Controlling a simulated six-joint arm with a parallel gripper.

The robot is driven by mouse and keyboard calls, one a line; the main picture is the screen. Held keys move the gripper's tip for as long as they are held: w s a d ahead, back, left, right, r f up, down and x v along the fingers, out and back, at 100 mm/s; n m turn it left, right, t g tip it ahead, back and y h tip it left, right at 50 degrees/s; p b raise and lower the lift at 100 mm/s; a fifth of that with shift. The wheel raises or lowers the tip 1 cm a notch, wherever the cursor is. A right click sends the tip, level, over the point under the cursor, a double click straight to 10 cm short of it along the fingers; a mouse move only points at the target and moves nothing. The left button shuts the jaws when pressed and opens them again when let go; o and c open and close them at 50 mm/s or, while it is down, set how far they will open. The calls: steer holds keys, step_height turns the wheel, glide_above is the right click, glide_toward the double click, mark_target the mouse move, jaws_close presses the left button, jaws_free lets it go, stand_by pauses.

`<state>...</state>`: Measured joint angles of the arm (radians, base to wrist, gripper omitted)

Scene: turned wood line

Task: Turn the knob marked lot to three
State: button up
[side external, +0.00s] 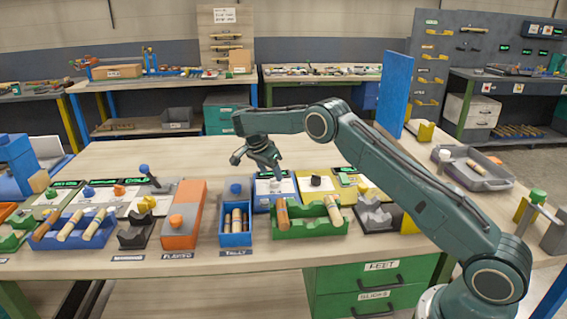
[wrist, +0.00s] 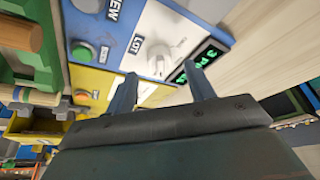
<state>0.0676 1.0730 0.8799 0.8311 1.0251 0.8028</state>
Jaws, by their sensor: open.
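The lot knob (wrist: 160,57) is a pale, light grey dial on a white panel with a blue edge, beside the printed word LOT. A small dark display (wrist: 197,62) with green characters next to it starts with "3 P"; the rest is cut off by my finger. My gripper (wrist: 163,92) is open and empty, its two fingers pointing toward the panel with the knob ahead of them and apart from them. In the side external view my gripper (side external: 277,174) hangs just above the blue-edged panel (side external: 262,203); the knob is hard to make out there.
A green button (wrist: 82,50) sits on the panel near the word VIEW or similar, partly cut. A green tray (side external: 312,228) with wooden handles stands in front of the panel, a blue bin (side external: 235,240) at its left. Bare tabletop (side external: 200,155) lies behind.

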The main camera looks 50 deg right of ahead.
steer(key=shift+v, duration=1.9)
steer(key=s+a+r+n+t+y, duration=0.1)
steer(key=s+a+r+n+t, duration=0.15)
steer(key=s+r+n, duration=0.5)
steer(key=s+a+r+n+t+y, duration=0.1)
steer(key=s+a+r+n, duration=0.15)
steer(key=s+r, duration=0.9)
steer(key=s+a+f+n+t+y, duration=0.1)
steer(key=s+a+n, duration=0.3)
steer(key=s, duration=0.8)
steer(key=s+a+f+n+t+y, duration=0.1)
steer(key=s+a+n, duration=0.3)
steer(key=s, duration=0.8)
steer(key=shift+s+a+n+y, duration=0.2)
steer(key=shift+a+n+y, duration=0.1)
steer(key=shift+a, duration=0.6)
steer(key=shift+f, duration=0.15)
